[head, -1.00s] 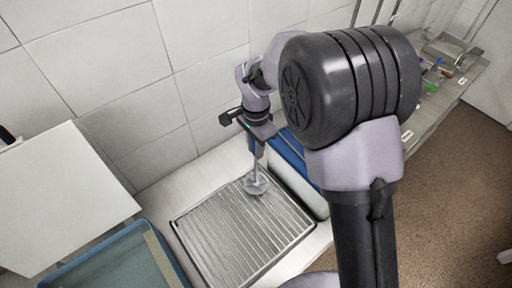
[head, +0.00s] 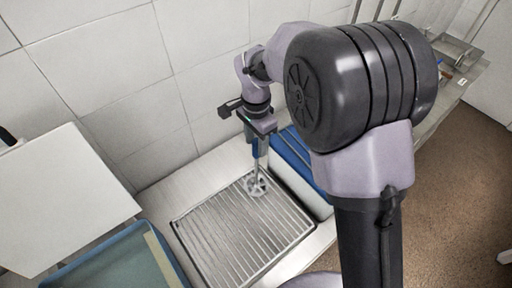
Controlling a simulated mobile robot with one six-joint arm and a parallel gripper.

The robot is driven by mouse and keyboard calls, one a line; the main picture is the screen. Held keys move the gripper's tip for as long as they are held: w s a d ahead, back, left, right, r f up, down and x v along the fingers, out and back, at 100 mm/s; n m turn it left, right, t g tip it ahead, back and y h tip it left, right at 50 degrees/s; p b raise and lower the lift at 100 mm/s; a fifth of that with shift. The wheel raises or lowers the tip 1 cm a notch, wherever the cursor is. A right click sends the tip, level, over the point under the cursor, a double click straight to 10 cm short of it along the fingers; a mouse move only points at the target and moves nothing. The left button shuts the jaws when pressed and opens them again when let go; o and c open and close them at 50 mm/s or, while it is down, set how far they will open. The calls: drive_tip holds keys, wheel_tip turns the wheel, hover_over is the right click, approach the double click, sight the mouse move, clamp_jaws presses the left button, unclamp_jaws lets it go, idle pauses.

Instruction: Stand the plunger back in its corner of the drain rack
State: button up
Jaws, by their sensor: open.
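The plunger (head: 257,186), a thin metal rod with a round perforated disc at its foot, stands about upright at the back corner of the drain rack (head: 228,228). The rack is a ribbed metal tray with a raised rim. The disc appears to rest on the ribs. My gripper (head: 259,149) points down from above, directly over the plunger, with its fingers at the rod's upper end. It is open; I cannot tell whether a finger still touches the rod. The top of the plunger is hidden by the gripper.
Right of the rack is a white-edged container with blue contents (head: 291,157). A blue tray (head: 105,262) and a white panel (head: 62,195) are at the left. The tiled wall (head: 150,110) rises close behind. The rack's front part is clear.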

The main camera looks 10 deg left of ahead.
wheel_tip(320, 180, up, 9)
drive_tip(key=shift+f+p, duration=0.2)
drive_tip(key=shift+p, duration=0.35)
drive_tip(key=s+d+r+n+t+y, duration=0.2)
drive_tip(key=s+d+r+t, duration=0.1)
drive_tip(key=s+d+r, duration=0.9)
drive_tip(key=s+d+f+n+t, duration=0.1)
drive_tip(key=s+d+n+t, duration=0.1)
drive_tip(key=s+d, duration=0.4)
drive_tip(key=s, duration=0.3)
drive_tip(key=shift+d+f+t, duration=0.4)
